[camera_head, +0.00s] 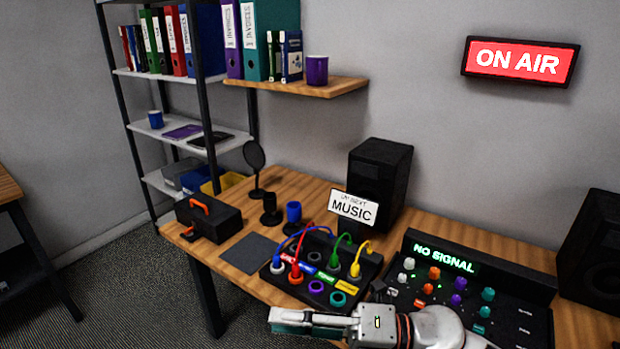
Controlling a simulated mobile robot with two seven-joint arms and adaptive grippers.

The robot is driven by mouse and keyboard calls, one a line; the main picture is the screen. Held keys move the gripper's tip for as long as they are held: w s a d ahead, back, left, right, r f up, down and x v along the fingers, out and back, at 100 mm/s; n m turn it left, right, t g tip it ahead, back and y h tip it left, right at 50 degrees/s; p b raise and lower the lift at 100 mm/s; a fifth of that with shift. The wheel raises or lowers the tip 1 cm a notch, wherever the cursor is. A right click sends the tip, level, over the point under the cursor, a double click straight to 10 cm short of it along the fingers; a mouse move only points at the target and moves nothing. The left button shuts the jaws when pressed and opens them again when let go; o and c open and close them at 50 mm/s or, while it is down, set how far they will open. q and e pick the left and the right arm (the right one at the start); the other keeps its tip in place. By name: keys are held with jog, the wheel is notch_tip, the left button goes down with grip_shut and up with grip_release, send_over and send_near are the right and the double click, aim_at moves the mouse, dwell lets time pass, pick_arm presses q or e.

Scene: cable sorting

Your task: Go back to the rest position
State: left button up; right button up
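My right gripper (285,321) reaches in from the bottom edge and points left, in front of the cable panel (372,262). A teal strip shows along its lower side, and I cannot tell if this is part of the gripper or something held. Whether its fingers are apart is unclear. My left gripper is not in view. A blue cable (283,249), a red cable (298,252), a green cable (336,246) and a yellow cable (359,257) rise from plugs on the panel. Coloured labels and ring-shaped sockets sit in front of them.
A mixer (520,318) with a "NO SIGNAL" display stands right of the panel, close to my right arm. A "MUSIC" sign (353,208), a speaker (378,180), a black toolbox (211,220) and a microphone (254,157) stand on the wooden desk (262,287). A shelf (165,133) stands at left.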

jog(key=w+d+f+m+t+h, duration=0.3)
jog(key=d+f+m+t, duration=0.15)
jog(key=m+t, duration=0.4)
jog(key=w+d+f+m+t+h, duration=0.3)
jog(key=d+m+t, duration=0.2)
jog(key=m, duration=0.7)
jog(key=s+d+f+m+g+h, duration=0.1)
jog(key=s+d+f+m+h, duration=0.2)
jog(key=f, duration=0.5)
jog(key=s+d+f+m+g+h, duration=0.2)
jog(key=s+d+f+m, duration=0.4)
jog(key=f, duration=0.3)
jog(key=s+d+f+m+g+h, duration=0.1)
jog(key=s+d+f+m+h, duration=0.3)
jog(key=f, duration=0.4)
jog(key=shift+s+d+f+m+g+h, duration=0.35)
jog(key=shift+s+d, duration=0.25)
jog(key=shift+s, duration=0.15)
jog(key=shift+d, duration=0.15)
